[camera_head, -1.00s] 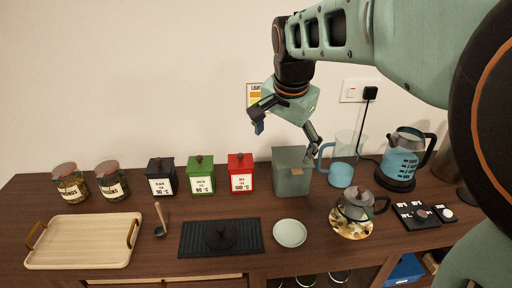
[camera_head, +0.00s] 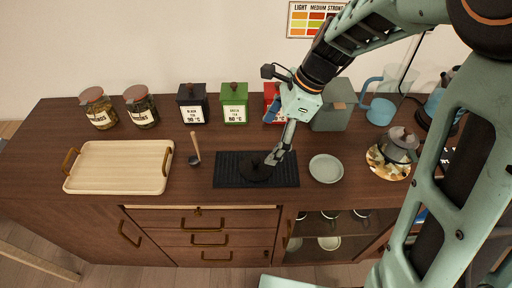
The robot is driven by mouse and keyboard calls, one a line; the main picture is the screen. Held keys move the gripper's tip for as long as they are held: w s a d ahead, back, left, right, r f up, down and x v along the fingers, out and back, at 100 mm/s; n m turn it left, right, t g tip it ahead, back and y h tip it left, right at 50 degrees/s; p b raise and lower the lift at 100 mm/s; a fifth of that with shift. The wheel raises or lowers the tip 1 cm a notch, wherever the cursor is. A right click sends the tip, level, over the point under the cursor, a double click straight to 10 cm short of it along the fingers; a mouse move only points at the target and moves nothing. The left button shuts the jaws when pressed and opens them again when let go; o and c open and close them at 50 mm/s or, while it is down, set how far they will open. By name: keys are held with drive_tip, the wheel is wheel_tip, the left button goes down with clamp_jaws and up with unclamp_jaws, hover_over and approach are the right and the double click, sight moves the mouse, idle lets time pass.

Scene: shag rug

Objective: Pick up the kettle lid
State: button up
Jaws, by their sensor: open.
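A dark round lid with a small knob (camera_head: 256,172), which looks like the kettle lid, lies on a black slatted mat (camera_head: 228,181) at the middle of the counter. My gripper (camera_head: 276,157) is open and points down, with its fingertips at the lid's upper right edge in the picture. I cannot tell whether the fingers touch the lid. The blue kettle (camera_head: 434,103) stands at the far right, partly hidden by my arm. A grey teapot (camera_head: 399,146) sits on a patterned round trivet to the right.
A pale plate (camera_head: 326,168) lies just right of the mat, and a ladle (camera_head: 195,159) stands to its left. Black, green (camera_head: 234,103) and red tins and a grey-green box (camera_head: 334,112) line the back. A wooden tray (camera_head: 120,168) lies at left.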

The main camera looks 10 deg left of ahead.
sight(257, 159)
drive_tip(key=x, duration=0.5)
drive_tip(key=shift+f, duration=0.2)
drive_tip(key=x, duration=0.5)
drive_tip(key=shift+w+d+f, duration=0.1)
drive_tip(key=shift+w, duration=0.15)
